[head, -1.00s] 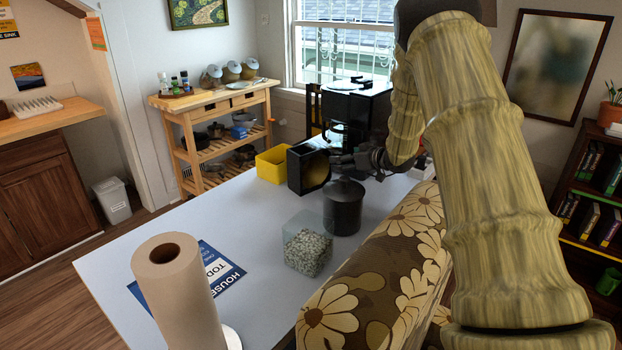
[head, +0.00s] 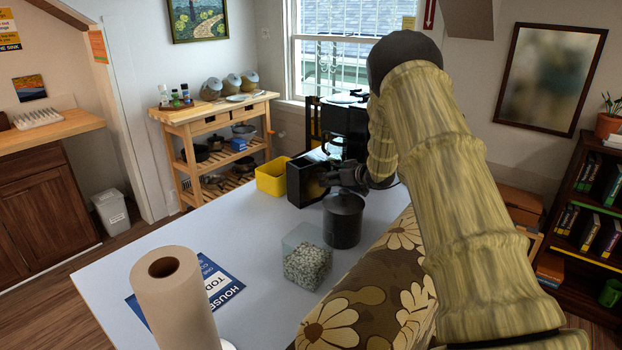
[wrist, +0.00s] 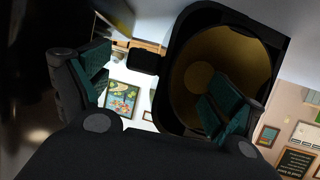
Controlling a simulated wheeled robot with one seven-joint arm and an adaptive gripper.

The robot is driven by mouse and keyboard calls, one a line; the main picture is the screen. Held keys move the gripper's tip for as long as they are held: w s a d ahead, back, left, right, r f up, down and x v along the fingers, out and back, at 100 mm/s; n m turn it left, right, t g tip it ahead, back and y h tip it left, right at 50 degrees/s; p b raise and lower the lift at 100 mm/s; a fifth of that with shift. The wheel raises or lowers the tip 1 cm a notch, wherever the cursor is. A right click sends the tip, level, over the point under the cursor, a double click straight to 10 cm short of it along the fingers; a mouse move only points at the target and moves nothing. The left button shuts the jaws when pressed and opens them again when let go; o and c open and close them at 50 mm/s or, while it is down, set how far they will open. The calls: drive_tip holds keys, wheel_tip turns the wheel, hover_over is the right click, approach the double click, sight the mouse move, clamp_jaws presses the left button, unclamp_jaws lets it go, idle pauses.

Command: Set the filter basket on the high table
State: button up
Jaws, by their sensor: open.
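The right finger overlaps the gold opening in that view; the left finger is outside the rim. I cannot tell whether either finger touches it. In the head view my gripper (head: 343,176) is just right of the holder, partly hidden by my arm.
A dark lidded canister (head: 343,222) stands close in front of my gripper. A clear jar of pale pieces (head: 306,262), a paper roll (head: 175,300) and a yellow bin (head: 272,180) are on the table. A black machine (head: 345,125) stands behind. The table's left middle is clear.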

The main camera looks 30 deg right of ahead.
sight(314, 178)
drive_tip(key=shift+d+p+x, duration=0.2)
drive_tip(key=shift+p+x, duration=0.35)
drive_tip(key=shift+x, duration=1.55)
drive_tip(key=c, duration=1.4)
